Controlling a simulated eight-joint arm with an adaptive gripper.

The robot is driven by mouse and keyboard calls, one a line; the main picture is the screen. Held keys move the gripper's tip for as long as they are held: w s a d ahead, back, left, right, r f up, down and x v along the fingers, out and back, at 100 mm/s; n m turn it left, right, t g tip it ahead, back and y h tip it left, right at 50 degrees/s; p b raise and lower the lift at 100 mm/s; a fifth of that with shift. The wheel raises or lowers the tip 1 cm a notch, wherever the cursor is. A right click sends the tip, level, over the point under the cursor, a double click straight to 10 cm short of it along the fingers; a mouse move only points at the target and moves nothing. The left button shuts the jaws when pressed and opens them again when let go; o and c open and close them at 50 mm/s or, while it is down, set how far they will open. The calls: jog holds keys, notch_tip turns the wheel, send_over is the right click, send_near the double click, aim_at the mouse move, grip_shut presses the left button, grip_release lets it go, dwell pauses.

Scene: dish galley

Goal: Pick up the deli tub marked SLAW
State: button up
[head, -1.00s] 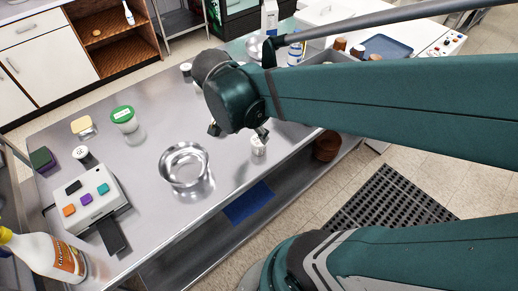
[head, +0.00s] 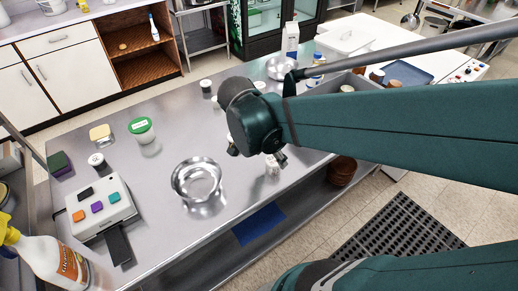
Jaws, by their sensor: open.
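A tub with a green lid and a pale label (head: 141,128) stands upright on the steel counter at the left in the head view. The label's writing is too small to read, so I cannot tell if it says SLAW. My gripper (head: 257,155) is over the counter's middle, well to the right of the tub, fingers pointing down. It is open, with nothing visible between its fingers. Part of the counter behind it is hidden by my arm.
A steel bowl (head: 196,182) stands between the tub and the counter's front edge. Near the tub are a yellow-topped container (head: 101,134), a small white-lidded jar (head: 96,160) and a device with coloured buttons (head: 101,207). A spray bottle (head: 50,260) stands front left.

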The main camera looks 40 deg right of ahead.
aim_at(274, 159)
jog(key=shift+f, duration=0.1)
jog(key=shift+b+x, duration=1.25)
jog(key=shift+x, duration=1.3)
jog(key=shift+w, duration=0.1)
jog(key=c, duration=1.1)
